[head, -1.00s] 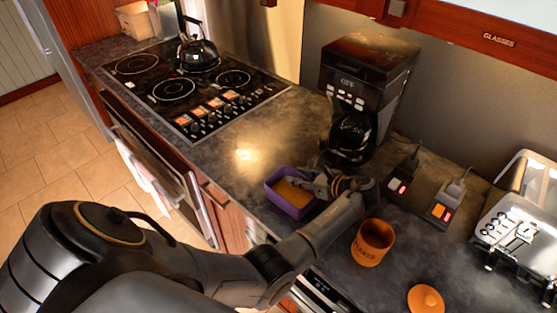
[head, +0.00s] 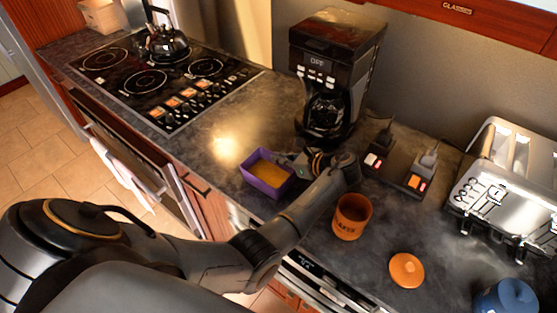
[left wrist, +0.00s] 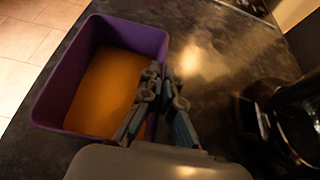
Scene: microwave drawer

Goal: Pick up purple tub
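The purple tub (head: 263,186) is an open rectangular box with an orange inside, near the counter's front edge in the head view. It fills the left of the left wrist view (left wrist: 63,100). My left gripper (head: 290,161) is at its right-hand side. In the left wrist view the fingers (left wrist: 160,75) are close together at the tub's right wall, one on the inner side and one on the outer side. They look shut on that wall; the exact contact is hard to see. The tub appears to be on the counter. My right gripper is not in view.
An orange mug (head: 352,217) and orange lid (head: 407,270) are right of my left arm. A coffee maker (head: 330,75) stands behind the gripper. A stove with a kettle (head: 162,45) is at the left, a toaster (head: 510,185) at the right. Counter left of the tub is clear.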

